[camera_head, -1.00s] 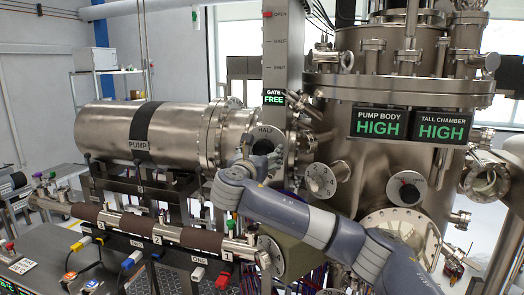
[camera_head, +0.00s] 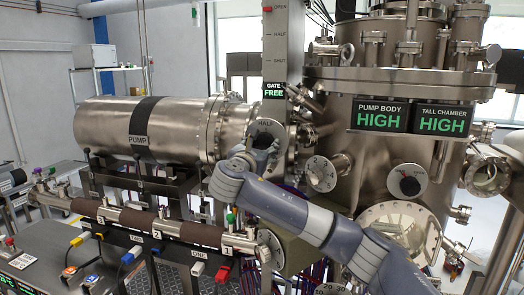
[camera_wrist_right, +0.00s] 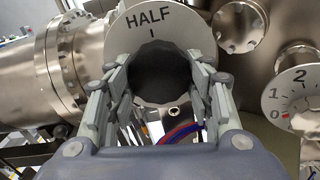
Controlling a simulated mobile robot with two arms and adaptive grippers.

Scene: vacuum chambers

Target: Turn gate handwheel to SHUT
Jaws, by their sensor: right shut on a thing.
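The gate handwheel (camera_head: 266,141) is a dark round knob in front of a pale round plate marked HALF (camera_head: 264,123), left of the tall chamber. My right gripper (camera_head: 257,151) reaches it from the front and partly covers it. In the right wrist view the dark knob (camera_wrist_right: 162,77) sits between the two fingers (camera_wrist_right: 160,84), one at each side, shut on it. HALF with a tick stands above the knob. The gate scale post (camera_head: 276,50) reads OPEN, HALF, SHUT from top to bottom, with a red mark beside OPEN. My left gripper is not in view.
The gate sign (camera_head: 273,90) reads FREE. The pump body and tall chamber signs (camera_head: 411,118) read HIGH. A numbered dial (camera_head: 320,174) sits close right of the handwheel. The steel pump cylinder (camera_head: 110,122) lies left, with a brown-sleeved pipe (camera_head: 130,218) below.

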